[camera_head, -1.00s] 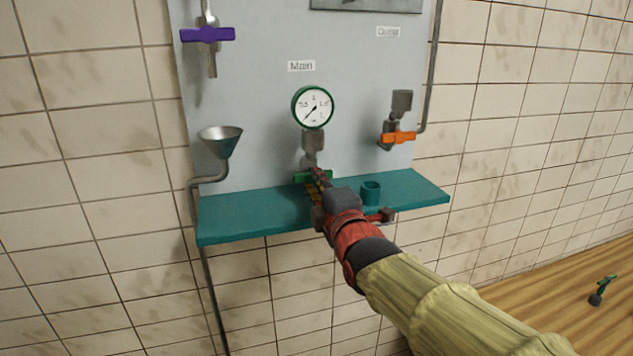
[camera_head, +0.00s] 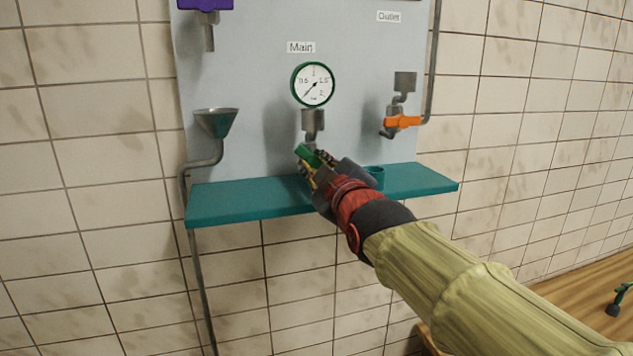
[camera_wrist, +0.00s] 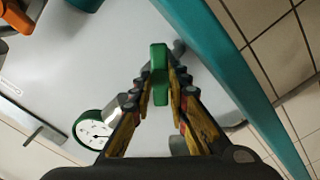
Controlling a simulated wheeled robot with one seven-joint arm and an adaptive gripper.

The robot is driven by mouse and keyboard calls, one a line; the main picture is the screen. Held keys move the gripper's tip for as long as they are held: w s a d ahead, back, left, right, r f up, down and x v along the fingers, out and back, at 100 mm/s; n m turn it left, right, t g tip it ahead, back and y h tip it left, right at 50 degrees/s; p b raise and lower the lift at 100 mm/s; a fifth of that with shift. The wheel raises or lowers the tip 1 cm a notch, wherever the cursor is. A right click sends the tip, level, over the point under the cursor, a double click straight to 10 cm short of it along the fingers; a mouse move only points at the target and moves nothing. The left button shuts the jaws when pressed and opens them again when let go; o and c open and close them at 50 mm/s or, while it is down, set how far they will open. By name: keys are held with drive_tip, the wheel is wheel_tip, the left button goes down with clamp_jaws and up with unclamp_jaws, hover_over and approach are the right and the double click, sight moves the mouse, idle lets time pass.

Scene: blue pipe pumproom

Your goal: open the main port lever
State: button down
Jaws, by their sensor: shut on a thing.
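The green main port lever (camera_head: 308,155) is below the round gauge (camera_head: 314,84) and its "Main" label. In the head view it stands tilted, its upper end toward the upper left. My gripper (camera_head: 318,168) is shut on the lever, just above the teal shelf. In the wrist view the green lever (camera_wrist: 159,75) sits between the two fingertips (camera_wrist: 160,82), which touch it on both sides. The gauge needle points to the lower left. The lever's pivot is mostly hidden behind my gripper.
The teal shelf (camera_head: 240,205) runs under the gripper, with a teal cup (camera_head: 375,175) right beside my wrist. A metal funnel (camera_head: 215,122) stands left. An orange lever (camera_head: 402,121) is at the right, and a purple lever (camera_head: 206,4) at the upper left.

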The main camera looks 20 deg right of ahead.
drive_tip(key=m+b, duration=0.1)
drive_tip(key=m, duration=0.1)
drive_tip(key=m+b, duration=0.2)
drive_tip(key=shift+f+m, duration=0.2)
drive_tip(key=shift+m, duration=0.1)
drive_tip(key=shift+r+m+b, duration=0.15)
drive_tip(key=shift+m+b, duration=0.4)
drive_tip(key=shift+m, duration=2.05)
drive_tip(key=c, duration=1.7)
unclamp_jaws()
drive_tip(key=s, duration=1.2)
